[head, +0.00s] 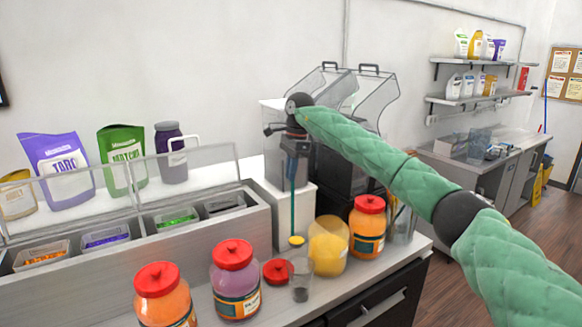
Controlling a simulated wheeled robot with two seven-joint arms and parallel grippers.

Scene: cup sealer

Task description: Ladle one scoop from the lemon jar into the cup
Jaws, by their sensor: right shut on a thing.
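My right gripper (294,150) is shut on the upper end of a thin teal ladle (292,208), which hangs down nearly upright. The lemon jar (328,250) is an open, clear jar of yellow contents, just right of the cup and ladle. A red lid (275,272) lies on the counter left of the cup. Whether the ladle touches the cup's rim, I cannot tell. My left gripper is not in view.
Red-lidded jars stand close by: purple (235,283) and orange (164,298) to the left, another orange one (367,230) to the right. A topping bin row (150,245) with clear covers is at left. A white-and-black machine (340,172) stands behind the ladle.

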